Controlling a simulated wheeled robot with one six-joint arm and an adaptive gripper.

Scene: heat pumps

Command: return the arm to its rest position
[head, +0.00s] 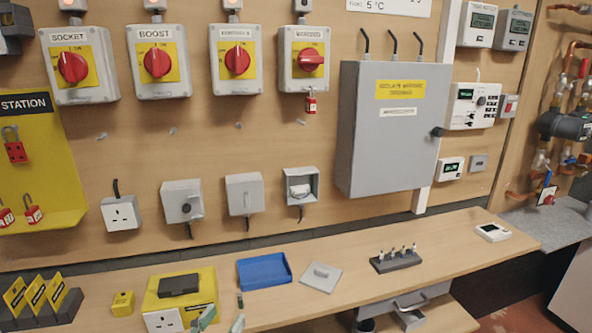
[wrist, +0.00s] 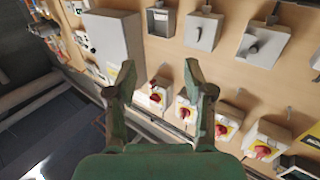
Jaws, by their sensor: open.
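My gripper (wrist: 160,72) shows in the wrist view, its two green fingers spread wide apart with nothing between them. In the head view, its fingertips (head: 221,320) appear at the bottom edge, in front of the workbench (head: 330,245); most of the arm is out of view. The wrist view looks at the panel wall upside down, with the switches and the grey cabinet (wrist: 103,38) beyond the fingers. No contact between the fingers and anything is visible.
Rotary switches (head: 72,67) line the wall; a red padlock (head: 311,104) hangs under the rightmost. The bench holds a yellow socket box (head: 180,300), a blue tray (head: 264,271), a grey plate (head: 320,277) and a dark holder (head: 396,262). The bench's right part is mostly clear.

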